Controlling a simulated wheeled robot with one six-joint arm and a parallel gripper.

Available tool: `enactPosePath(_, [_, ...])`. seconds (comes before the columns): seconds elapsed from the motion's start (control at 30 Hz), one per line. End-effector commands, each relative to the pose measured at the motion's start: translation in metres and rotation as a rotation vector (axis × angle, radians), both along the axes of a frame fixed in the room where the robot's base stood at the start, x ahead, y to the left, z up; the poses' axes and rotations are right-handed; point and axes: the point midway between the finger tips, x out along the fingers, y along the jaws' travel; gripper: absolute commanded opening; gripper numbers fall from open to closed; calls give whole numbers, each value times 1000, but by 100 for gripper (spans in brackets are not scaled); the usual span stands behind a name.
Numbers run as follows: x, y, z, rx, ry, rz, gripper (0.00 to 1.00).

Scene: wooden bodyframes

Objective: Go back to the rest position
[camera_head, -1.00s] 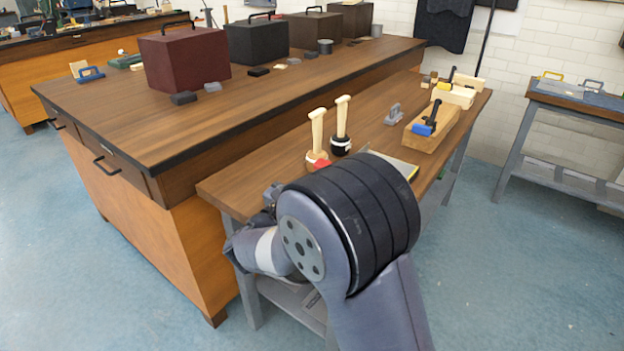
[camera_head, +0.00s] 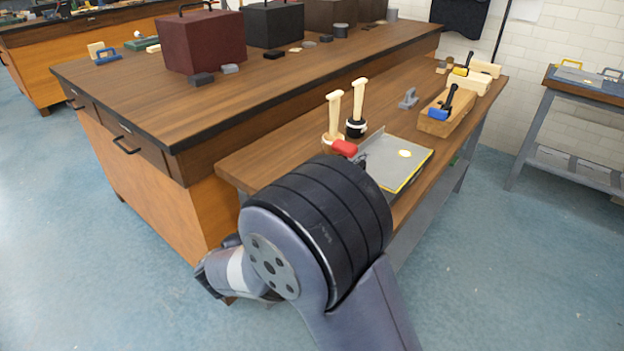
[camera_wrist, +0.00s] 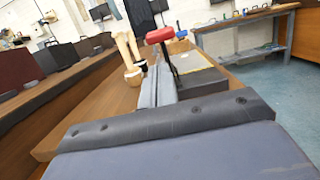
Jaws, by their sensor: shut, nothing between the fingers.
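My gripper (camera_wrist: 157,72) shows in the wrist view as two narrow grey fingers side by side, shut and empty. Its broad grey body with a black band fills the bottom of that view. In the head view my folded arm hides the gripper. A red-handled tool (camera_head: 345,148) stands near my arm at the grey tray (camera_head: 408,168); in the wrist view its red handle (camera_wrist: 160,35) is beyond the fingers. I cannot tell the gap between them.
The low wooden bench (camera_head: 262,165) holds two wooden-handled tools (camera_head: 357,105), a grey handled piece (camera_head: 409,98) and a wooden block (camera_head: 445,118). A taller workbench (camera_head: 150,95) with several boxes stands at left. Blue floor (camera_head: 520,260) is clear at right.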

Motion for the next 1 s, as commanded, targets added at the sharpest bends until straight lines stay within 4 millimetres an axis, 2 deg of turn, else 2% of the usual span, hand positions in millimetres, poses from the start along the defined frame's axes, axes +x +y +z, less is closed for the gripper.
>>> enactPosePath(0.2, [-14, 11, -4, -1, 1, 1, 0])
enactPosePath(0.63, [-13, 10, -4, -1, 0, -1, 0])
enactPosePath(0.77, [-4, 2, -2, 1, 0, -4, 0])
enactPosePath(1.0, [28, -24, 7, 0, 0, -7, 0])
